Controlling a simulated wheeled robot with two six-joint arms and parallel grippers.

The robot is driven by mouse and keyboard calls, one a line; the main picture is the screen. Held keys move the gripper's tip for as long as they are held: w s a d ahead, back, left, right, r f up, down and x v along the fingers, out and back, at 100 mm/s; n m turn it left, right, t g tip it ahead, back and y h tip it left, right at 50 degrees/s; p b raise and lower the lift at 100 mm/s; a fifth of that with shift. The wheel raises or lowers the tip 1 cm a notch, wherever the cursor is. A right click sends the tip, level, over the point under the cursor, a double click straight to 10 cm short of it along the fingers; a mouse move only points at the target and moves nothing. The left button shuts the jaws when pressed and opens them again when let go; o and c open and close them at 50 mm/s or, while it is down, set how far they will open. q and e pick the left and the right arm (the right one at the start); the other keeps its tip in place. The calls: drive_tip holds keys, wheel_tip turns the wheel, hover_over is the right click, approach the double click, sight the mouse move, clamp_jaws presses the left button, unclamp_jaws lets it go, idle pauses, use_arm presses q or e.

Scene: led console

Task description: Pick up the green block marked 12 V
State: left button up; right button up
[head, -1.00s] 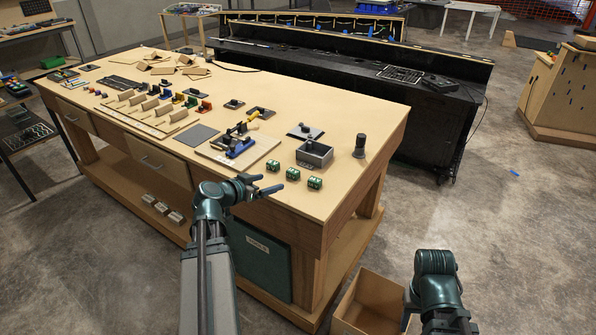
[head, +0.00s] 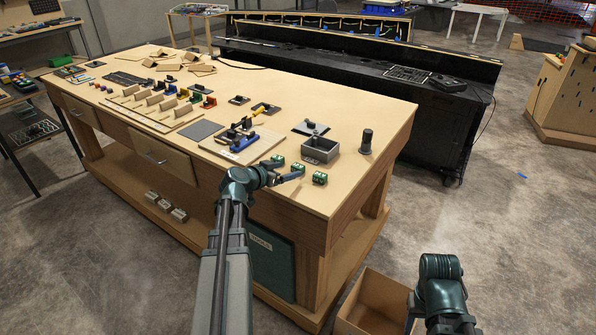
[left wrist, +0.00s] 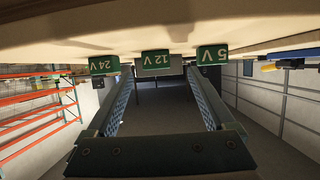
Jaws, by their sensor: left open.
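Three green blocks stand in a row near the front edge of the wooden table. The green block marked 12 V (head: 298,168) is the middle one. In the left wrist view, which is upside down, the 12 V block (left wrist: 155,60) shows between the fingertips, flanked by the 24 V block (left wrist: 104,65) and the 5 V block (left wrist: 212,55). My left gripper (head: 293,176) is open and empty, its fingers pointing at the middle block from the front. Whether the fingertips reach its sides is unclear. My right arm is at the lower right; its gripper is not visible.
A grey open box (head: 319,150) stands just behind the blocks, with a dark cylinder (head: 366,142) to its right. A board with a blue-handled fixture (head: 243,146) lies to the left. The table's front edge (head: 310,214) runs beneath my left gripper. An open carton (head: 372,303) is on the floor.

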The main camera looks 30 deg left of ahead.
sight(295, 168)
use_arm(q)
drive_tip(key=b+x, duration=0.1)
drive_tip(key=x, duration=0.1)
drive_tip(key=b+x, duration=0.1)
drive_tip(key=x, duration=0.2)
drive_tip(key=shift+w+d, duration=0.15)
drive_tip(key=shift+d, duration=0.1)
drive_tip(key=shift+c, duration=0.7)
clamp_jaws()
